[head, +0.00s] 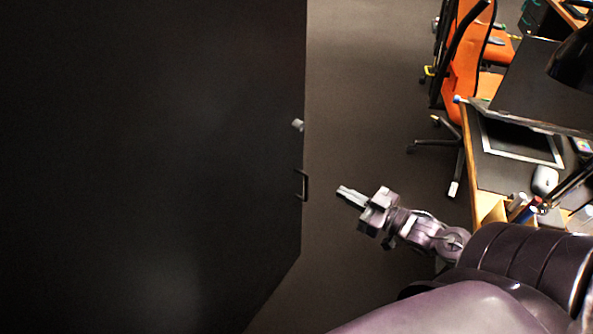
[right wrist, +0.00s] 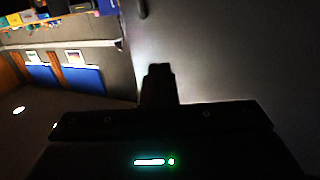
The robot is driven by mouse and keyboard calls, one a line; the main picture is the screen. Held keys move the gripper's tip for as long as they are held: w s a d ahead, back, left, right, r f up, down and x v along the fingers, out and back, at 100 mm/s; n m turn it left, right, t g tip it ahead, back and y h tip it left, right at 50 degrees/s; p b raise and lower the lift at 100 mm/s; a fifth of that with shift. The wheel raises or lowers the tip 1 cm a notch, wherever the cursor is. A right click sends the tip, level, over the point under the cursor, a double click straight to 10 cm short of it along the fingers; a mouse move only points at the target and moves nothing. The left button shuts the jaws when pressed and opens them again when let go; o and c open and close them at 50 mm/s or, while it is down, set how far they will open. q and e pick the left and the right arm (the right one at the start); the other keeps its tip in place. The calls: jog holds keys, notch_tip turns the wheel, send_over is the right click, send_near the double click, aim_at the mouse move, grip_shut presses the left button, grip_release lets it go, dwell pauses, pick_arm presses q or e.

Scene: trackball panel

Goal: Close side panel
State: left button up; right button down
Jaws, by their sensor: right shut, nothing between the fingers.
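The side panel (head: 150,160) is a large dark flat board filling the left half of the head view. Near its right edge it has a small light knob (head: 297,125) and, below that, a dark handle (head: 302,185). My right gripper (head: 343,193) is shut and empty, a short way right of the handle in the picture, pointing toward it. In the right wrist view its dark fingers (right wrist: 158,80) show as a silhouette in front of a plain grey surface on the right. I cannot tell whether they touch that surface. My left gripper is not in view.
A desk (head: 482,185) with a screen, a white mouse (head: 545,180) and pens stands at the right, close to my right arm. Orange chairs (head: 461,80) stand behind it. The dark floor (head: 365,100) between panel and desk is clear.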

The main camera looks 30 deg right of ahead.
jog(key=r, duration=0.2)
send_near(286, 161)
jog(key=shift+n+y, duration=0.3)
jog(key=x, duration=0.5)
jog(key=shift+w, duration=0.3)
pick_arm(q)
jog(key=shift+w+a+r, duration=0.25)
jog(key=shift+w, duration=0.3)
pick_arm(e)
jog(key=shift+w+a+f, duration=0.1)
jog(key=shift+w+a, duration=0.15)
jog(key=shift+w, duration=0.35)
